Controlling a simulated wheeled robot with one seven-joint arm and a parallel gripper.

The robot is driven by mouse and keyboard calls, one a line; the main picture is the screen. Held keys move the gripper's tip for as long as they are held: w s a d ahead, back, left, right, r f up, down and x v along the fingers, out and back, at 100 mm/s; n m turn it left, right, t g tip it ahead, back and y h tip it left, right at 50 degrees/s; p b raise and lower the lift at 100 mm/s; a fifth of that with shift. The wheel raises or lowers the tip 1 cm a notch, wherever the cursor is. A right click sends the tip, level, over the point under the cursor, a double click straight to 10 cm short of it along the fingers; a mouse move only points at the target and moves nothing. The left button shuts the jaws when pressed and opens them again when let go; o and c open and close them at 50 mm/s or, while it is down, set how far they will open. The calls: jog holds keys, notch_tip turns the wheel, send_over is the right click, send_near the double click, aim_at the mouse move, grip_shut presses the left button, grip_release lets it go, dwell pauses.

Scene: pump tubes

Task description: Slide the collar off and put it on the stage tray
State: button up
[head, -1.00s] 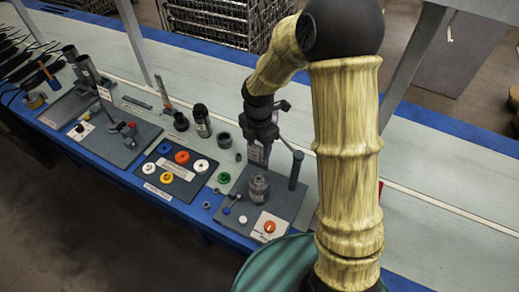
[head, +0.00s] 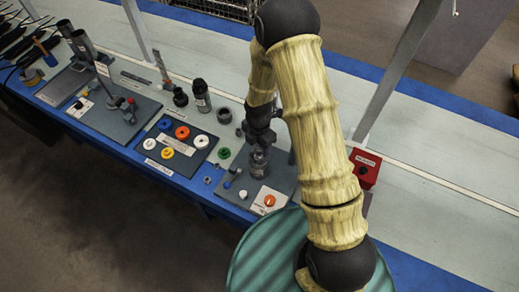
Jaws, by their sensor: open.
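My gripper (head: 262,141) is open. It points down just over a grey, clear-looking cylinder (head: 259,164) that stands upright on the dark plate at the right of the bench. The jaws overlap the cylinder's top in the picture, and I cannot tell whether they touch it. I cannot make out the collar as a separate part; the jaws and wrist cover the cylinder's upper end. A dark tray (head: 192,164) with several coloured rings lies left of the plate. Its labels are too small to read, so I cannot tell whether it is the stage tray.
The plate also carries an orange knob (head: 270,200) and a blue-ended lever (head: 228,184). A green ring (head: 224,153) lies between tray and plate. A black bottle (head: 201,97) and a dark cup (head: 224,115) stand behind. A red box (head: 365,168) is right of my arm.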

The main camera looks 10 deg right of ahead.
aim_at(259, 151)
jog(key=shift+f, duration=1.75)
grip_shut()
jog(key=shift+r+p, duration=0.65)
jog(key=shift+r, duration=0.05)
jog(key=shift+r+p, duration=1.65)
jog(key=shift+r, duration=0.6)
